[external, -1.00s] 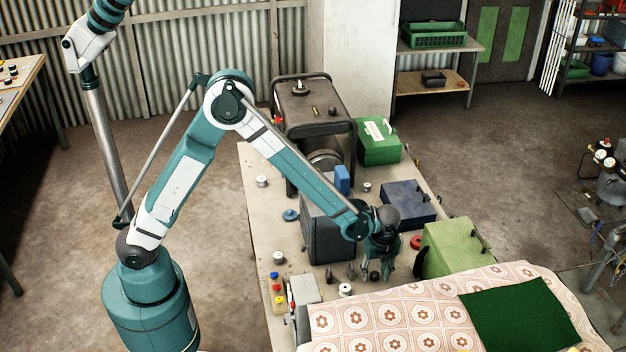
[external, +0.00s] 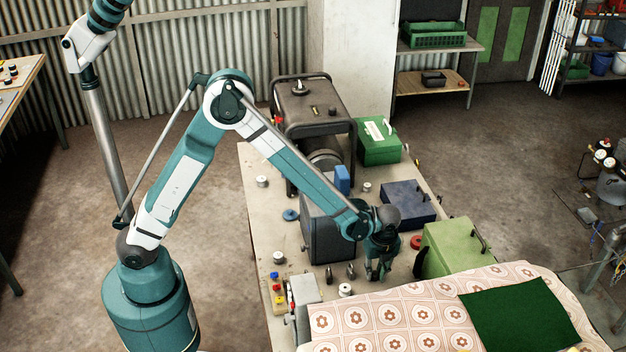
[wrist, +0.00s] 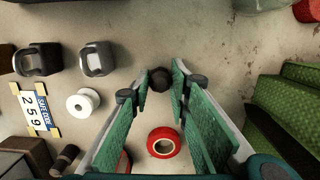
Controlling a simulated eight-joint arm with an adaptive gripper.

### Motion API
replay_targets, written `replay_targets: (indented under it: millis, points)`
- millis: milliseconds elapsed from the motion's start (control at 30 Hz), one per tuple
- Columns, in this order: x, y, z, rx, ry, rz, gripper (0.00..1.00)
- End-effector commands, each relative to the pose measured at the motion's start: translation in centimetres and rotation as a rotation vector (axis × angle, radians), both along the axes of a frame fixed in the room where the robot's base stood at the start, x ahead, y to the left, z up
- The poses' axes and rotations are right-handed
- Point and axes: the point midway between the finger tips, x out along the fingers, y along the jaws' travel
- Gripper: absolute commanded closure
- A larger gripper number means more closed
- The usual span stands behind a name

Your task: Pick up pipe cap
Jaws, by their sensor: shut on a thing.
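The pipe cap is a small dark round piece (wrist: 159,79) between my fingertips in the wrist view. My gripper (wrist: 160,82) points down at the workbench and its fingers are closed in on the cap from both sides. In the external view, my gripper (external: 376,277) is low over the bench, left of the green case. The cap is hard to make out there, hidden by the fingers. I cannot tell whether it still touches the bench.
A red ring-shaped roll (wrist: 164,142) lies close by. A white spool (wrist: 83,105) and two dark padlock-like pieces (wrist: 96,60) are to the left. A green case (external: 452,248) stands right of my gripper, and a patterned cloth (external: 400,315) covers the front.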

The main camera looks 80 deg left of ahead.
Motion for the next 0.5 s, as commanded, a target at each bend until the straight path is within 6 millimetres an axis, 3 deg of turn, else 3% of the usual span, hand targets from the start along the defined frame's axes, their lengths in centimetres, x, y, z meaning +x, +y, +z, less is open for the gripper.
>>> replay_targets:
  millis: [267, 500]
  points:
    - [0.0, 0.0, 2.1, 0.0, 0.0, 0.0, 0.88]
    - [0.0, 0.0, 5.4, 0.0, 0.0, 0.0, 0.88]
